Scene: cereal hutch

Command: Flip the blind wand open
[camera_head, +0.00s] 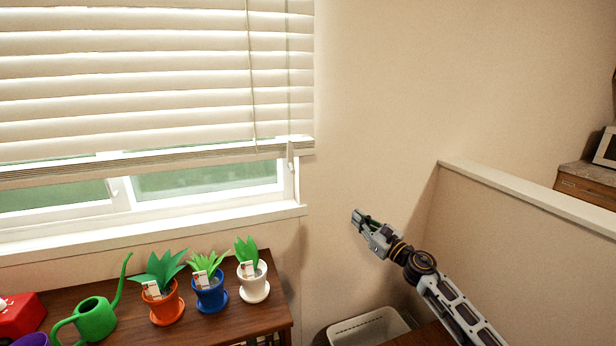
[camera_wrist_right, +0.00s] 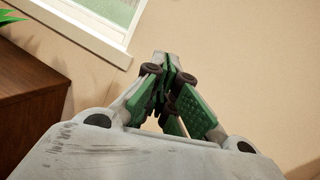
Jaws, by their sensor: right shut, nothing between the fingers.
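The white window blind (camera_head: 150,90) hangs over the upper part of the window at the left of the head view, its slats tilted. A thin wand (camera_head: 251,80) hangs down in front of the slats near the blind's right side, ending near the bottom rail. My right gripper (camera_head: 358,217) is in front of the bare wall, to the right of and below the wand, clear of it. In the right wrist view the right gripper (camera_wrist_right: 168,62) has its green fingers together, with nothing between them. The wand does not show there. My left gripper is not in view.
A wooden table (camera_head: 240,318) below the window holds potted plants in orange, blue and white pots (camera_head: 254,288) and a green watering can (camera_head: 95,318). A half wall (camera_head: 530,230) stands at the right, and a white bin (camera_head: 370,328) is below my right arm.

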